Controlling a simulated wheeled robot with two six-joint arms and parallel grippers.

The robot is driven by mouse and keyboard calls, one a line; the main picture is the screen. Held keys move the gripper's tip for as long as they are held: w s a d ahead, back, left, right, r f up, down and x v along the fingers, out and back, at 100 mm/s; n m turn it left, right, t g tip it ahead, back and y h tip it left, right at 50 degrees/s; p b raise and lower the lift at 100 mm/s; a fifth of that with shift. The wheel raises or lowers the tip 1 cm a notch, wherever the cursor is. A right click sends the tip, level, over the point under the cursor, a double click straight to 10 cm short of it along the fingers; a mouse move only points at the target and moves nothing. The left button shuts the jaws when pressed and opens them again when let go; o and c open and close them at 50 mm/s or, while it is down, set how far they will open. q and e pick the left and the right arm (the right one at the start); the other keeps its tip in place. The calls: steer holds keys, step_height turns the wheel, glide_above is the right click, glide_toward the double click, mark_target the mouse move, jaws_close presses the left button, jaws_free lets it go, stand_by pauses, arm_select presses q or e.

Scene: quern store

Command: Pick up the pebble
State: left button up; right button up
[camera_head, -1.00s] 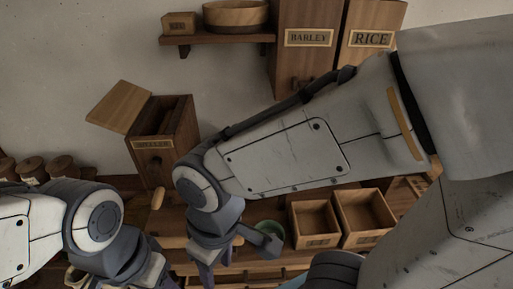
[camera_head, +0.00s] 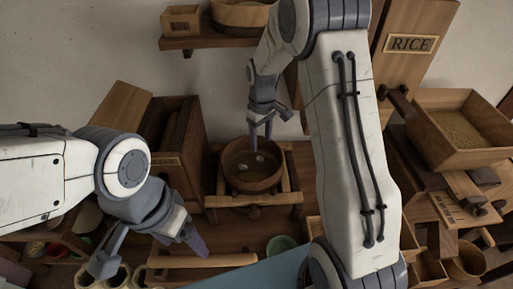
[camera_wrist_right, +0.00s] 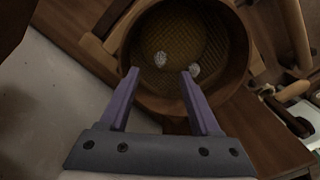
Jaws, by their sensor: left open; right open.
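Two small pale pebbles lie in a round wooden sieve (camera_head: 277,183). One pebble (camera_head: 242,167) lies left of the other pebble (camera_head: 260,158) in the head view. In the right wrist view one pebble (camera_wrist_right: 160,58) lies beyond the gap between my fingers, and the other (camera_wrist_right: 194,70) lies by the tip of the right-hand finger. My right gripper (camera_head: 260,138) is open and empty, pointing down above the sieve; its fingers also show in the wrist view (camera_wrist_right: 159,73). I cannot tell whether it touches anything. My left gripper (camera_head: 150,257) is open and empty at the lower left.
The sieve stands on a wooden frame (camera_head: 285,197). A grain-filled tray (camera_head: 462,128) is at the right. A wooden box (camera_head: 182,155) with its lid open is left of the sieve. A green bowl (camera_head: 281,245) is below.

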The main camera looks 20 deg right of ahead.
mark_target(260, 157)
steer(key=f+p, duration=0.1)
steer(key=f, duration=0.2)
steer(key=f+p, duration=0.1)
steer(key=f, duration=0.3)
steer(key=shift+w+a+f, duration=0.1)
steer(key=shift+w+f, duration=0.05)
steer(key=shift+w, duration=0.05)
jaws_close()
